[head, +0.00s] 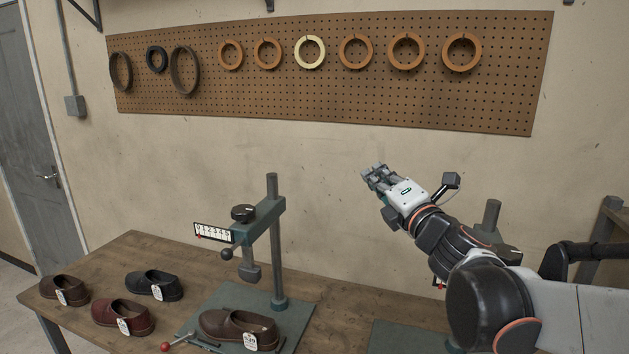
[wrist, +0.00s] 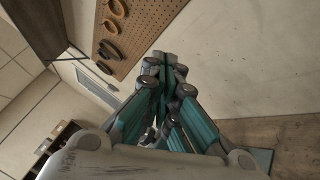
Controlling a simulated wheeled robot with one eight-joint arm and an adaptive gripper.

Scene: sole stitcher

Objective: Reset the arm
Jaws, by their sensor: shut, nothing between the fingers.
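My gripper (head: 376,176) is raised in the air at the right of centre in the head view, in front of the bare wall and below the pegboard. It points up and to the left and touches nothing. In the wrist view my gripper (wrist: 163,62) has its fingers drawn together, with nothing between them. My arm reaches in from the lower right of the head view.
A workbench (head: 130,250) holds several shoes, including a brown shoe (head: 238,328) under a green stitcher stand (head: 275,240). A second stand (head: 490,218) is partly hidden behind my arm. A pegboard (head: 330,95) with several rings hangs above. A grey door (head: 30,130) is at left.

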